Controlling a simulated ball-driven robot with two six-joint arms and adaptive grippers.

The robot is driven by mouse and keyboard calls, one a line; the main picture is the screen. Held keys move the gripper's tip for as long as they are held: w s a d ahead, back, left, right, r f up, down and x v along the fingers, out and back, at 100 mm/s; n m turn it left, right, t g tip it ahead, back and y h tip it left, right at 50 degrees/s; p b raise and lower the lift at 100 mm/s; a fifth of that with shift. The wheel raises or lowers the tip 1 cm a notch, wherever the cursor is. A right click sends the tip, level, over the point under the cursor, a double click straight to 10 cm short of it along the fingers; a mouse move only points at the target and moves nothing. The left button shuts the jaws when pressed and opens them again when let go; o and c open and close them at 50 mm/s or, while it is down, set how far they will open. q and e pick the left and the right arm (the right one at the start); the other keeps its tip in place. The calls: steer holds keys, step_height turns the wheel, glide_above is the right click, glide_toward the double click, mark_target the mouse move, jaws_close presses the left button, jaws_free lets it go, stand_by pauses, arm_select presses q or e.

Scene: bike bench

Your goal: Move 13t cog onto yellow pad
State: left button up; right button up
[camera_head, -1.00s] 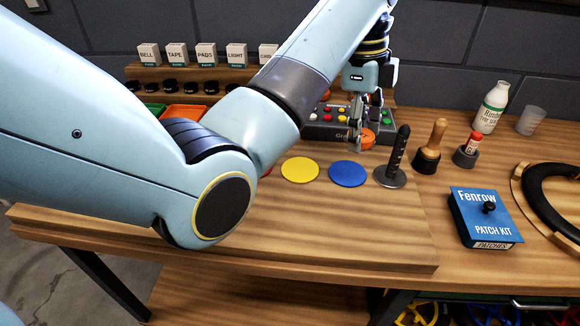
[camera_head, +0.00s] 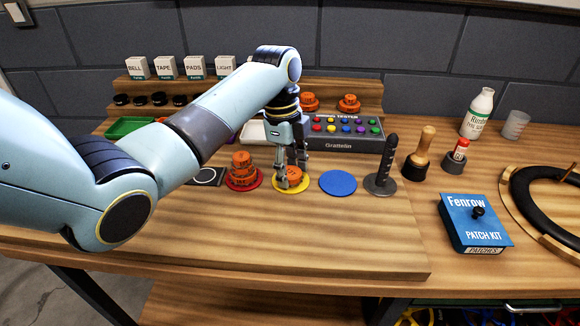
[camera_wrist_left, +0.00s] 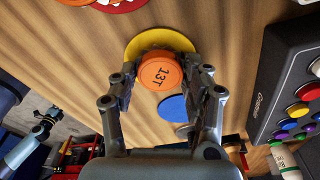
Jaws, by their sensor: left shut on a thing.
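The orange 13t cog (camera_head: 291,176) is between the fingers of my left gripper (camera_head: 291,178), over the yellow pad (camera_head: 285,210). In the left wrist view, the cog (camera_wrist_left: 160,74) shows its "13T" mark, and both fingers of my left gripper (camera_wrist_left: 163,85) are closed on its sides. Part of the yellow pad (camera_wrist_left: 150,40) shows beyond the cog. The cog sits on the pad or very close above it; I cannot tell which.
A red pad (camera_head: 243,186) with stacked orange cogs (camera_head: 242,163) lies to the left. An empty blue pad (camera_head: 338,183) lies to the right, then a black spindle (camera_head: 385,155). A grey button tester (camera_head: 340,143) stands behind. The bench front is clear.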

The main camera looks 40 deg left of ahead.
arm_select(q)
steer(key=o, duration=1.1)
steer(key=shift+f, duration=0.1)
steer(key=shift+o, duration=0.2)
step_height(320, 180, up, 12)
steer(key=a, duration=0.1)
steer(key=shift+a+p, duration=0.25)
steer(key=shift+p, duration=0.15)
steer(key=shift+s, duration=0.1)
